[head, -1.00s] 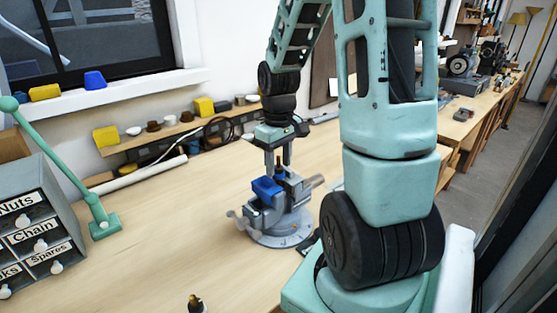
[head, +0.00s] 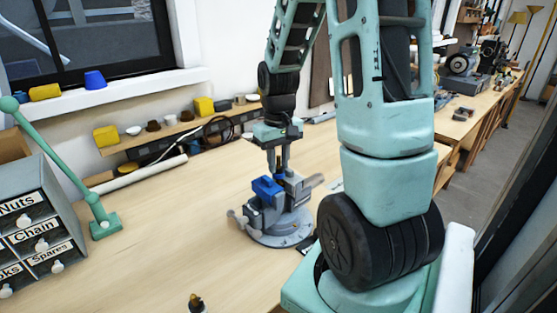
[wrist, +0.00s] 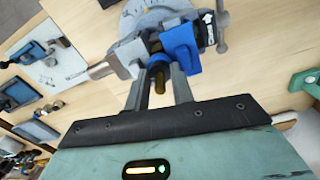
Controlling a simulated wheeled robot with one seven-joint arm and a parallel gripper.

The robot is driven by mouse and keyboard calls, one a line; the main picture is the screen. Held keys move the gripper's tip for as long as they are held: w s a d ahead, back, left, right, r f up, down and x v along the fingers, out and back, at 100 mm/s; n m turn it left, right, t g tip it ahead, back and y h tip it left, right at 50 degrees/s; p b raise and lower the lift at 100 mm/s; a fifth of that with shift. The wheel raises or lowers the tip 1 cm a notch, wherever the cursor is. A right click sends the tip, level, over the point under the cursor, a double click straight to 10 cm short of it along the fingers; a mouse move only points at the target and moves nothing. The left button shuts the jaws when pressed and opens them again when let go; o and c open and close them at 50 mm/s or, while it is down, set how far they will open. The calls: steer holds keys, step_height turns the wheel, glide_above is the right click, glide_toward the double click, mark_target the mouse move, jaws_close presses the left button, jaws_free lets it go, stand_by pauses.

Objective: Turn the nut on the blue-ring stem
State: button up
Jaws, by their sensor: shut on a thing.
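The vise (head: 272,208) stands on its round grey base on the bench, with blue jaw blocks (head: 267,186). My gripper (head: 279,170) points down over it. In the wrist view my gripper (wrist: 163,75) has its two fingers either side of a brass-coloured stem piece (wrist: 157,70) with a darker end, beside the vise's blue block (wrist: 182,48). The fingers are closed in on the nut there, though the nut itself is mostly hidden between them.
A grey drawer cabinet (head: 38,228) and a green lamp arm (head: 68,178) stand at the left. A small dark-and-brass piece (head: 196,303) stands at the front edge. A shelf (head: 165,138) with small items runs along the wall. The bench left of the vise is clear.

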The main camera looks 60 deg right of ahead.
steer(key=o, duration=1)
steer(key=shift+r, duration=0.1)
step_height(320, 180, up, 17)
steer(key=b, duration=0.2)
steer(key=shift+r, duration=0.15)
